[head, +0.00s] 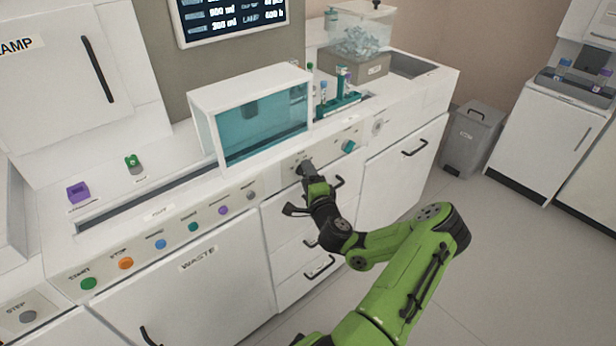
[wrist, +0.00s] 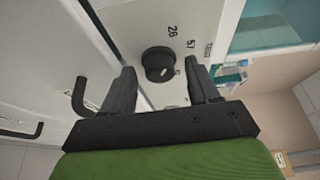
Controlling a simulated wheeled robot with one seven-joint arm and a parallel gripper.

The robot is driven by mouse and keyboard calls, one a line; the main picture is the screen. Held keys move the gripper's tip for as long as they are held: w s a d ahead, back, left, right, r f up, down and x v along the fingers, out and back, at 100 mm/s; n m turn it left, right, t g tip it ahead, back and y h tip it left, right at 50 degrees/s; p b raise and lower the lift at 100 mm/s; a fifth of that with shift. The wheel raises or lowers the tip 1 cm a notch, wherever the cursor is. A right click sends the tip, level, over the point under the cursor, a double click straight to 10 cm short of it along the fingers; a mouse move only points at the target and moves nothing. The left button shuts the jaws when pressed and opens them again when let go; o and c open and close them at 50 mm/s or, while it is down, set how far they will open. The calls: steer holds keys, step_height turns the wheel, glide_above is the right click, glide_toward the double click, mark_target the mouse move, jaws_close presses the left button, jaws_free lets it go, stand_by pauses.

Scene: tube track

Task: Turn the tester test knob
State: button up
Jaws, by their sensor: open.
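A round black knob (wrist: 158,64) with a pale mark sits on the white front panel (wrist: 195,18), beside the printed numbers 26 and 57. My gripper (wrist: 163,75) is open, with one finger on each side of the knob in the wrist view. I see no clear contact between fingers and knob. In the head view my gripper (head: 307,172) is at the panel below the teal-windowed box (head: 262,121), and it largely hides the knob there. A teal knob (head: 348,146) is on the same panel to the right. The labels are too small to read which is the test knob.
Drawers with black handles (head: 319,268) lie below the panel, and a cupboard handle (head: 414,148) juts out to the right. Several coloured buttons (head: 160,244) line the panel at left. A tube rack (head: 338,103) stands on the counter.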

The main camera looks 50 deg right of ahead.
steer(key=c, duration=1)
steer(key=shift+p, duration=0.3)
steer(key=p, duration=0.1)
steer(key=m+p, duration=0.1)
steer(key=p, duration=0.1)
steer(key=shift+a+r+g, duration=0.1)
steer(key=shift+r+g, duration=0.2)
steer(key=m+y+p, duration=0.1)
steer(key=m+p, duration=0.1)
steer(key=p, duration=0.3)
steer(key=shift+r, duration=0.2)
steer(key=m+g+y+p, duration=0.1)
steer(key=m+p, duration=0.1)
steer(key=p, duration=0.2)
steer(key=shift+p, duration=0.4)
steer(key=shift+f+m+y+p, duration=0.15)
steer(key=shift+m+y+p, duration=0.15)
steer(key=shift+m+p, duration=0.4)
steer(key=shift+f, duration=0.1)
steer(key=shift+c, duration=0.2)
